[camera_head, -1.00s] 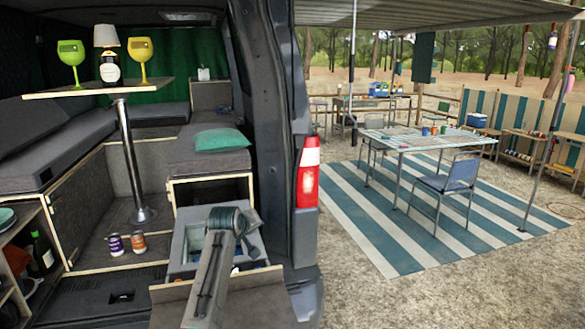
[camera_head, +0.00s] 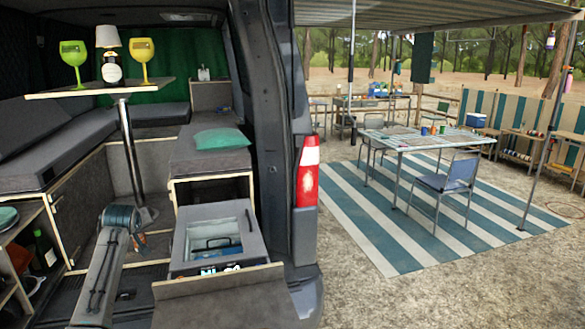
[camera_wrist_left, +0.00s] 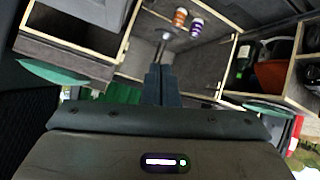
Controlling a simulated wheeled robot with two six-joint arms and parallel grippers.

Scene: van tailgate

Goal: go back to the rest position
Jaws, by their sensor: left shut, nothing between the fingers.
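My left arm comes in from the bottom left in the head view, with its wrist (camera_head: 120,217) in front of the van's floor and the table post. In the left wrist view my left gripper (camera_wrist_left: 160,76) has its two dark fingers together with nothing between them. It is in free space, apart from the things around it. My right gripper is not in view.
An open grey cool box (camera_head: 247,232) stands right of my arm at the tailgate. A small table (camera_head: 60,93) holds two goblets and a lamp. An orange can (camera_wrist_left: 180,17) and a purple can (camera_wrist_left: 197,26) stand on the floor. Side shelves (camera_head: 32,215) hold a bottle.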

